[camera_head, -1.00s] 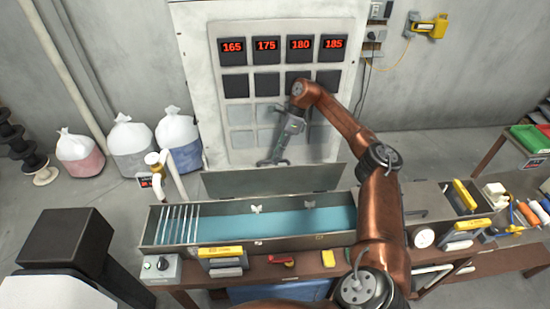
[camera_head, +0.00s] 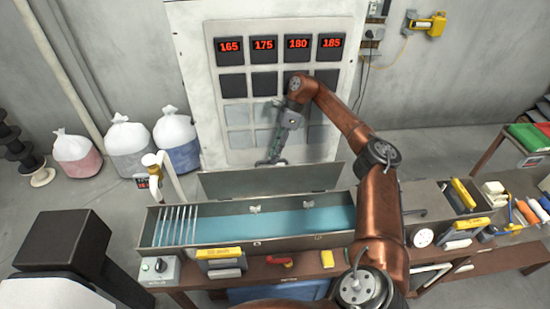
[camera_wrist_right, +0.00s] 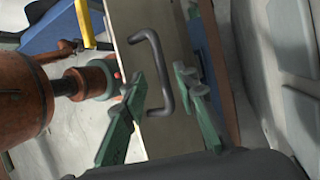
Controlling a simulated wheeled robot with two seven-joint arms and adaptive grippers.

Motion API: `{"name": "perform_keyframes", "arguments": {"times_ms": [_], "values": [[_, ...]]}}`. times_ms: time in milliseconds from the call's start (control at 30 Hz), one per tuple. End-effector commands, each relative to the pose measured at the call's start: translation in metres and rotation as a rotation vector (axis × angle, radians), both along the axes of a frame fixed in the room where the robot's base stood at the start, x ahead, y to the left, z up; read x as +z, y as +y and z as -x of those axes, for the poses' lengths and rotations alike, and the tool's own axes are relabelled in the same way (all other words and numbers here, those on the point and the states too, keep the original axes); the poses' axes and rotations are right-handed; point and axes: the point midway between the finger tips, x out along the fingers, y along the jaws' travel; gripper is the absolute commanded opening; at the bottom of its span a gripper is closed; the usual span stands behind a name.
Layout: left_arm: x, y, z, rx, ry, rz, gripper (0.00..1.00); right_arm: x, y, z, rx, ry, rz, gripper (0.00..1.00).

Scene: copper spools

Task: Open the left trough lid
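The left trough (camera_head: 165,240) is a long grey box on the bench, with blue liquid inside and thin rods across its left end. Its lid (camera_head: 265,183) stands raised along the trough's back edge, so the trough is open. My right gripper (camera_head: 270,162) points down just behind and above the lid's upper edge. In the right wrist view, my right gripper (camera_wrist_right: 160,76) has its green fingers apart on both sides of the dark lid handle (camera_wrist_right: 160,65). I see a gap beside the handle, and contact cannot be made out. My left gripper is not in view.
A panel with red number displays (camera_head: 264,44) stands close behind the right gripper. Several filled bags (camera_head: 127,143) stand on the floor at left. A control box (camera_head: 160,270) and yellow-topped tools (camera_head: 220,257) sit along the trough's front. A second trough section (camera_head: 427,197) lies right.

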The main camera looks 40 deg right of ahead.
Motion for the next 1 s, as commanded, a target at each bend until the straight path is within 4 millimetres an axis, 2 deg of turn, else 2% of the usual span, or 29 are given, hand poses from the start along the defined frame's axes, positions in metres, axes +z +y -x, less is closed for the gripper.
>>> {"name": "perform_keyframes", "arguments": {"times_ms": [33,200,400,567,1000], "values": [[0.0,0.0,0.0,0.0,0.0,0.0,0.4,0.012,0.0,-0.001,-0.001,-0.006,0.001,0.27],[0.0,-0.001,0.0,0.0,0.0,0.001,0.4,0.045,0.0,-0.001,0.0,-0.004,0.001,0.27],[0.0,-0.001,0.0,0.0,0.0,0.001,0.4,0.07,0.0,0.0,0.0,-0.001,0.002,0.27],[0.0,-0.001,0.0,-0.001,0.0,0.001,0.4,0.076,0.0,0.0,0.0,0.0,0.001,0.27],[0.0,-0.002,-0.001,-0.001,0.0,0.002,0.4,0.076,0.0,0.0,0.001,-0.001,0.001,0.27]]}}
